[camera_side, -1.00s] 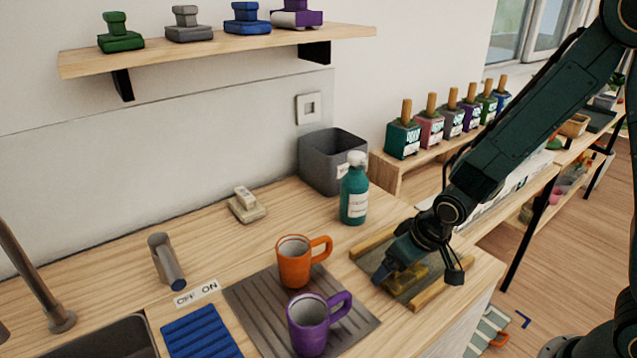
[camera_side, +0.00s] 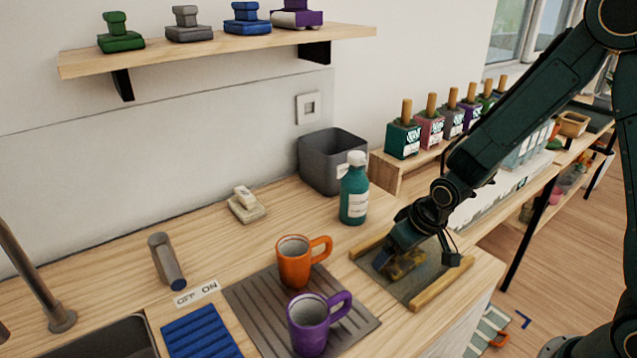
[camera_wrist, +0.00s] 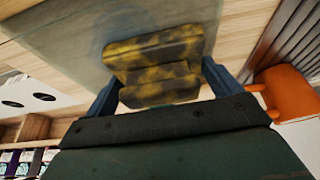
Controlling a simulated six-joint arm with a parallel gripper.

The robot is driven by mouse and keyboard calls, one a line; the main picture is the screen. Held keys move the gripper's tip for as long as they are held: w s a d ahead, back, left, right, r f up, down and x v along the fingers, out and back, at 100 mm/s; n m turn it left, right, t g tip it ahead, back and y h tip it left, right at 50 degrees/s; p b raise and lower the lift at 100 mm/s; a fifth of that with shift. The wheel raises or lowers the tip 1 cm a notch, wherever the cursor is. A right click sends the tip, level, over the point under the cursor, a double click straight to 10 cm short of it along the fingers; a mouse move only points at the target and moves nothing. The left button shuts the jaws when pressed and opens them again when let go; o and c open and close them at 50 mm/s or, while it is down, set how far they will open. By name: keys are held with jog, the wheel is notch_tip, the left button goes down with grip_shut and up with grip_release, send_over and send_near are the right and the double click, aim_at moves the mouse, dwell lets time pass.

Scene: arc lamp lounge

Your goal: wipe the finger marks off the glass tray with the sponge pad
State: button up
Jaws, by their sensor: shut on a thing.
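The glass tray (camera_side: 412,289) lies flat on the counter's right end between two wooden rails. It is a dull grey-green sheet, and in the wrist view it shows as a smooth pane (camera_wrist: 60,42). My gripper (camera_side: 396,265) is shut on the sponge pad (camera_side: 408,266), a yellow block with dark mottling. The wrist view shows the stepped pad (camera_wrist: 155,48) between my two blue fingers (camera_wrist: 160,88). The pad is over the tray's far half and looks down on the glass; exact contact cannot be told.
An orange mug (camera_side: 295,262) and a purple mug (camera_side: 312,325) stand on a ribbed mat (camera_side: 255,300) left of the tray. A teal bottle (camera_side: 354,195) and a grey bin (camera_side: 325,165) stand behind. The near rail (camera_side: 442,284) borders the counter edge.

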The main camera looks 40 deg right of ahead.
jog(key=shift+d, duration=2.95)
jog(key=shift+a, duration=5.2)
jog(key=shift+r, duration=4.15)
jog(key=shift+a, duration=0.1)
